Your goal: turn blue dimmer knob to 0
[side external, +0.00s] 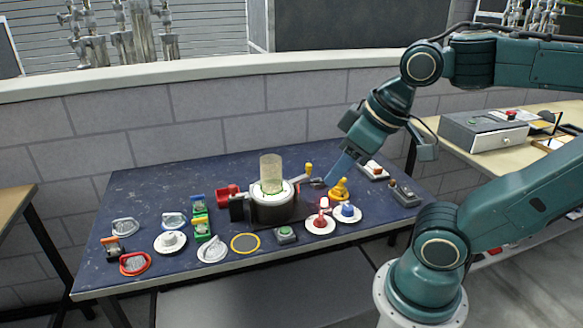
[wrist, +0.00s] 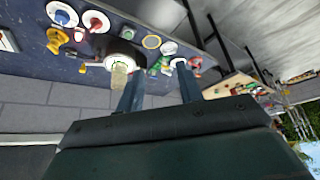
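The blue dimmer knob (side external: 347,211) sits on a round white plate near the front right of the dark blue table. In the wrist view, the blue knob (wrist: 61,17) is at the upper left, well left of the fingers. My gripper (side external: 333,180) is above the right part of the table, behind the knob and apart from it. In the wrist view, the two fingers of my gripper (wrist: 158,75) are spread with nothing between them. The knob's pointer and scale are too small to read.
A red knob (side external: 320,223) on a white plate stands just left of the blue one. A yellow knob (side external: 339,189) stands close behind it. A dark round device with a clear cylinder (side external: 271,174) is left of my gripper. Several other handles and switches crowd the table's left.

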